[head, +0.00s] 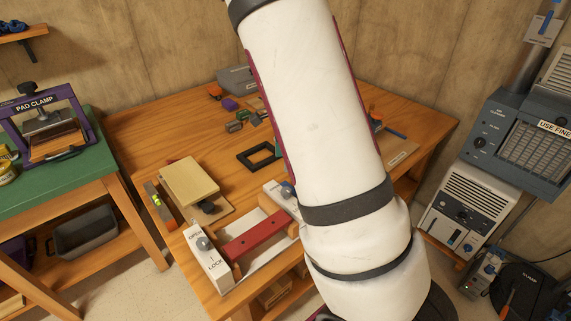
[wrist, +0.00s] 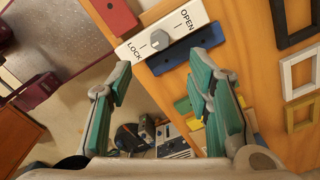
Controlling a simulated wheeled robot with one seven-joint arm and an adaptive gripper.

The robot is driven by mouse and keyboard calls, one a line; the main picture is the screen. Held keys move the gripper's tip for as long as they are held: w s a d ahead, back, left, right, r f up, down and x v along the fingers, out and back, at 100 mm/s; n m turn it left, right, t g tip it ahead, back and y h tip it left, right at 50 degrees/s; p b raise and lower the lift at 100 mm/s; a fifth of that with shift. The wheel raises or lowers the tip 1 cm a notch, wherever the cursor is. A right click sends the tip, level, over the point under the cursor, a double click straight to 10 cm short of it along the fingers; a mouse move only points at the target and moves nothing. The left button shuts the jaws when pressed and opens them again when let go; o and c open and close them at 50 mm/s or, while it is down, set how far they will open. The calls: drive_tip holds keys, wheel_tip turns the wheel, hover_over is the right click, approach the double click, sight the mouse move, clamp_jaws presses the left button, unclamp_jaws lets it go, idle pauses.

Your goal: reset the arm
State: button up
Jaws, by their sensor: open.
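My gripper (wrist: 161,72) shows in the wrist view with its two green-padded fingers spread apart and nothing between them. It is near a white plate marked LOCK and OPEN (wrist: 191,20) with a grey knob (wrist: 160,40). A blue bar (wrist: 178,57) lies just beyond the right fingertip; I cannot tell whether they touch. In the head view my white arm (head: 312,120) crosses the middle of the picture and hides part of the wooden bench (head: 160,125). The gripper itself is not seen there.
A similar plate (head: 207,262) and a red bar (head: 254,235) sit at the bench's front. A wooden block (head: 188,183), level (head: 159,206) and black frame (head: 259,156) lie behind. A pad clamp (head: 45,125) stands left; grey machines (head: 470,212) stand right.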

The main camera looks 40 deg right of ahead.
drive_tip(key=shift+r, duration=0.1)
idle(0.5)
drive_tip(key=s+a+r+n+t+y, duration=0.2)
drive_tip(key=s+a+r+n, duration=0.7)
drive_tip(key=a+r+n, duration=0.4)
drive_tip(key=s+a+r+n+t+h, duration=0.1)
drive_tip(key=s+a+r+n, duration=0.1)
drive_tip(key=s+n, duration=0.3)
drive_tip(key=s+a+r+n+t+h, duration=0.1)
drive_tip(key=s+a+r+n, duration=0.2)
drive_tip(key=s, duration=0.5)
drive_tip(key=shift+s+a+r+n, duration=0.15)
drive_tip(key=shift+s+a+n, duration=0.15)
drive_tip(key=shift+a+n, duration=0.8)
drive_tip(key=shift+d+n, duration=0.3)
